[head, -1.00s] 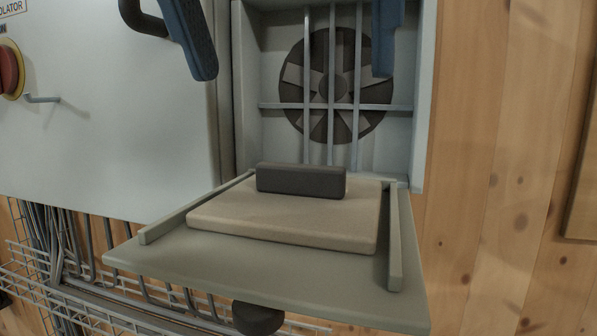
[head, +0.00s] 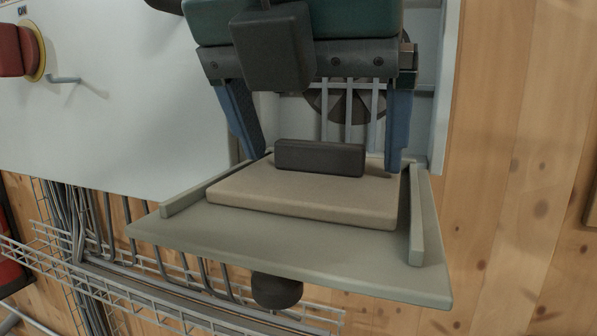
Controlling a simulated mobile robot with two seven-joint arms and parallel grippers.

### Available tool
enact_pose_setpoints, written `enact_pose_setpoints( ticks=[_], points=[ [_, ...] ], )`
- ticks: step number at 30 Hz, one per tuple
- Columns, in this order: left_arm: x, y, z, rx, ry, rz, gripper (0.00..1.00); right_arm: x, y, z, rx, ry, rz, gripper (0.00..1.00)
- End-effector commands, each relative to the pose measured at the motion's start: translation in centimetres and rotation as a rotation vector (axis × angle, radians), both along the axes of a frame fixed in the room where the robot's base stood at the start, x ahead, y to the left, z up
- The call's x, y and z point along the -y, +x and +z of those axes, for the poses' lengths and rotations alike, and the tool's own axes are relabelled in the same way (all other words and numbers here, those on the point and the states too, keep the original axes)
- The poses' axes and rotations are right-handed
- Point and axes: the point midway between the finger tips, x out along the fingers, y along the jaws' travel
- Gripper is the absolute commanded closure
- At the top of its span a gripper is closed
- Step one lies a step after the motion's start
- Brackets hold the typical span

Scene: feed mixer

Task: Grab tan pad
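The tan pad (head: 310,200) lies flat on the grey fold-down door (head: 300,248), between its two side rails. A dark block-shaped handle (head: 320,158) stands on the pad toward the back. My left gripper (head: 325,165) is above the back of the pad, its blue fingers spread wide, one on each side of the dark handle. The fingers look apart from the handle; whether the tips touch the pad I cannot tell. My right gripper does not show.
Behind the door is an open housing with a fan (head: 345,105) behind vertical bars, largely hidden by my gripper. A red knob (head: 15,50) and a hook (head: 65,79) are on the white panel at left. A wire cable tray (head: 150,290) runs below. Wooden wall is at right.

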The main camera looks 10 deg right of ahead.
Motion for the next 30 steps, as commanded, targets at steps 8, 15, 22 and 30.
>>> enact_pose_setpoints(
  ticks=[8,15,22,30],
  points=[
    [0.0,0.0,0.0,0.000,0.000,0.000,0.34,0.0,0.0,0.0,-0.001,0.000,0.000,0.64],
    [0.0,0.0,0.1,0.000,0.000,0.000,0.53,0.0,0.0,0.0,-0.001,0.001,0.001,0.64],
    [0.0,0.0,0.1,0.000,0.000,0.000,0.59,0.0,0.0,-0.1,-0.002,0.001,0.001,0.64],
    [0.0,0.0,1.5,0.001,-0.002,0.002,0.59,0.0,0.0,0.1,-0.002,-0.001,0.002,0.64]
  ],
)
